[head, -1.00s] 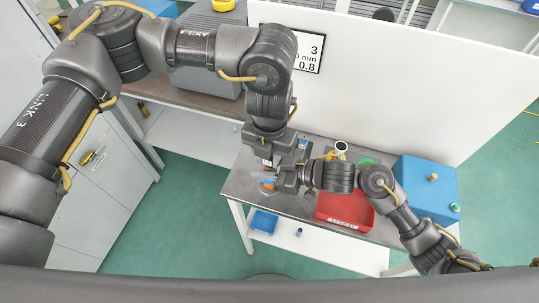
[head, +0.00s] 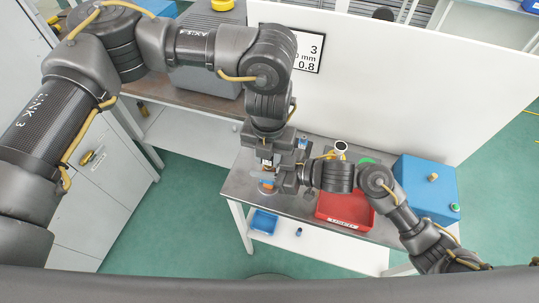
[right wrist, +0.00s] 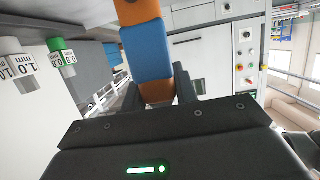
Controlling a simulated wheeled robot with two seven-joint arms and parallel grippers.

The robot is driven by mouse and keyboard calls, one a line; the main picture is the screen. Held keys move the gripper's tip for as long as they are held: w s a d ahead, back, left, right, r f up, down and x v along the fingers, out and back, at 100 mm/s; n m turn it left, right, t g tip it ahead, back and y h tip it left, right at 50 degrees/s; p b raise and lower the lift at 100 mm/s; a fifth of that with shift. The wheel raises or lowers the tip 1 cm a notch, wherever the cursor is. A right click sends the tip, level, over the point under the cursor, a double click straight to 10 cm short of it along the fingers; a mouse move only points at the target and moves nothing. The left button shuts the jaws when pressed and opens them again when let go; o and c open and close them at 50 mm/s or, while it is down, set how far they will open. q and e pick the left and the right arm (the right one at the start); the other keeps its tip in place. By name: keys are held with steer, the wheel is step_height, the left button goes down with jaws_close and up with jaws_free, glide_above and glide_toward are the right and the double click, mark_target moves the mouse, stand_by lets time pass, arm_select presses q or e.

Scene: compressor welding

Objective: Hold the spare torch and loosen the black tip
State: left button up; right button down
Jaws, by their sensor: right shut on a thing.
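The spare torch shows as an orange and blue handle (right wrist: 147,50) in the right wrist view. In the head view a small orange and blue part of it (head: 267,183) shows below the grippers. My right gripper (right wrist: 160,95) is shut on the torch's orange part. My left gripper (head: 267,163) points down directly above the torch, close to the right gripper. Its fingers are too small and covered to tell whether they are open or shut. The black tip cannot be made out; the left gripper covers that end of the torch.
A red bin (head: 345,209) and a blue box (head: 427,187) stand on the table to the right. A blue bin (head: 264,222) is on the lower shelf. A white panel (head: 390,80) backs the table. Labelled cylinders, one green-collared (right wrist: 62,57), show in the wrist view.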

arm_select(q)
steer(key=shift+o, duration=0.3)
steer(key=r, duration=1)
steer(key=shift+s+d+r, duration=0.1)
steer(key=shift+d+r, duration=0.15)
steer(key=shift+r, duration=0.1)
arm_select(e)
steer(key=shift+s, duration=0.1)
arm_select(q)
steer(key=shift+a+r, duration=0.1)
steer(key=shift+r, duration=0.6)
arm_select(e)
steer(key=c, duration=1)
jaws_free()
steer(key=v, duration=1.2)
arm_select(q)
steer(key=shift+f, duration=0.1)
